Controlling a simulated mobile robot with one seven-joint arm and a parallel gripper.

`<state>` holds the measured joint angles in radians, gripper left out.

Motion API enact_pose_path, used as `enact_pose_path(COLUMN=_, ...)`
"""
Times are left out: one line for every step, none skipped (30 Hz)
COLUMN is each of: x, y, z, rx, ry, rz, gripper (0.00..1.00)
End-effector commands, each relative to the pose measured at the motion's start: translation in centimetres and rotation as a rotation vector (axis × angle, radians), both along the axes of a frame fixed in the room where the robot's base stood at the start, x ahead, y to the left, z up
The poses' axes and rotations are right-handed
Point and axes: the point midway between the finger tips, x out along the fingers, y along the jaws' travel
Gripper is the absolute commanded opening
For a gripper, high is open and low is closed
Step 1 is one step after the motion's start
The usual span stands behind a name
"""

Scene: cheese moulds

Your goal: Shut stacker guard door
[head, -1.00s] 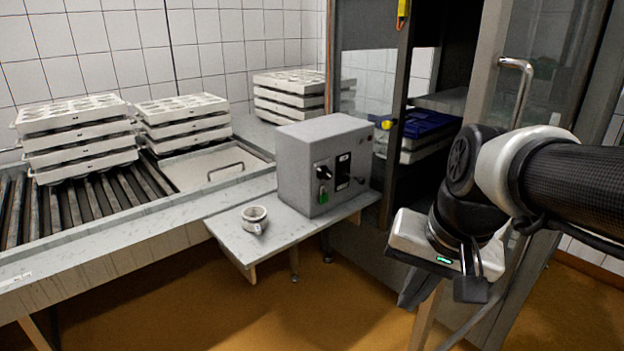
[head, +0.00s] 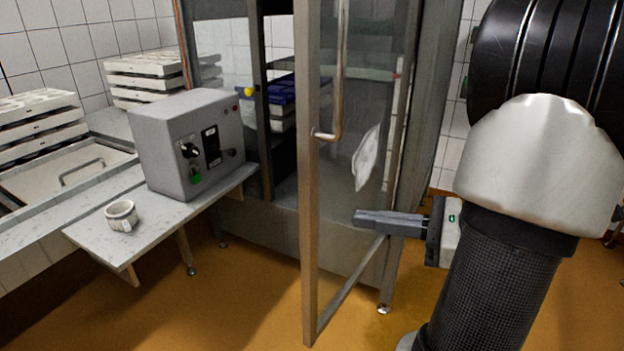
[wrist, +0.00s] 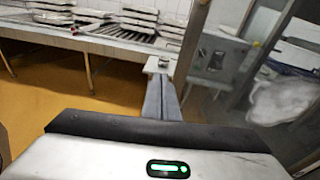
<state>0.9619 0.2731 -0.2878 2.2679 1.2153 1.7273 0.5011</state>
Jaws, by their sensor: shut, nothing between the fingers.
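The stacker guard door (head: 309,200) is a glazed metal frame standing open, swung out from the stacker cabinet (head: 262,228). Its upright bar handle (head: 339,80) is near the free edge, and a white patch shows on the glass. My gripper (head: 357,217) is shut and empty, pointing left across the lower glass on the handle side. I cannot tell whether it touches the door. In the wrist view my shut fingers (wrist: 161,86) point ahead, with the door's frame edge (wrist: 188,48) just to their right.
Blue moulds (head: 283,88) sit inside the cabinet. White mould stacks (head: 40,120) are at far left. The ochre floor before the door is clear.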

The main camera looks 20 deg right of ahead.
Motion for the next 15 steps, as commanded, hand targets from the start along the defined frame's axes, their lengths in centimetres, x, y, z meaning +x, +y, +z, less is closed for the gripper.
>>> enact_pose_path(x=-0.2, y=-1.8, z=0.0, rx=0.051, ry=-0.030, rz=-0.068, gripper=0.00)
enact_pose_path(x=-0.3, y=-2.5, z=0.3, rx=0.071, ry=-0.046, rz=-0.098, gripper=0.00)
enact_pose_path(x=-0.4, y=-3.3, z=0.5, rx=0.093, ry=-0.064, rz=-0.129, gripper=0.00)
enact_pose_path(x=-0.5, y=-3.8, z=0.7, rx=0.104, ry=-0.073, rz=-0.145, gripper=0.00)
enact_pose_path(x=-0.5, y=-4.1, z=0.8, rx=0.111, ry=-0.082, rz=-0.157, gripper=0.00)
enact_pose_path(x=-0.4, y=-4.2, z=0.9, rx=0.117, ry=-0.089, rz=-0.165, gripper=0.00)
enact_pose_path(x=-0.2, y=-4.2, z=1.0, rx=0.119, ry=-0.092, rz=-0.168, gripper=0.00)
enact_pose_path(x=0.0, y=-4.1, z=1.0, rx=0.120, ry=-0.093, rz=-0.169, gripper=0.00)
enact_pose_path(x=0.3, y=-3.9, z=1.0, rx=0.120, ry=-0.094, rz=-0.169, gripper=0.00)
enact_pose_path(x=0.7, y=-3.7, z=1.0, rx=0.118, ry=-0.092, rz=-0.168, gripper=0.00)
enact_pose_path(x=1.0, y=-3.4, z=1.0, rx=0.119, ry=-0.092, rz=-0.166, gripper=0.00)
enact_pose_path(x=1.7, y=-3.0, z=1.0, rx=0.118, ry=-0.093, rz=-0.165, gripper=0.00)
enact_pose_path(x=2.1, y=-2.6, z=1.0, rx=0.117, ry=-0.092, rz=-0.164, gripper=0.00)
enact_pose_path(x=2.7, y=-2.3, z=1.0, rx=0.117, ry=-0.092, rz=-0.164, gripper=0.00)
enact_pose_path(x=3.4, y=-1.8, z=1.0, rx=0.117, ry=-0.092, rz=-0.163, gripper=0.00)
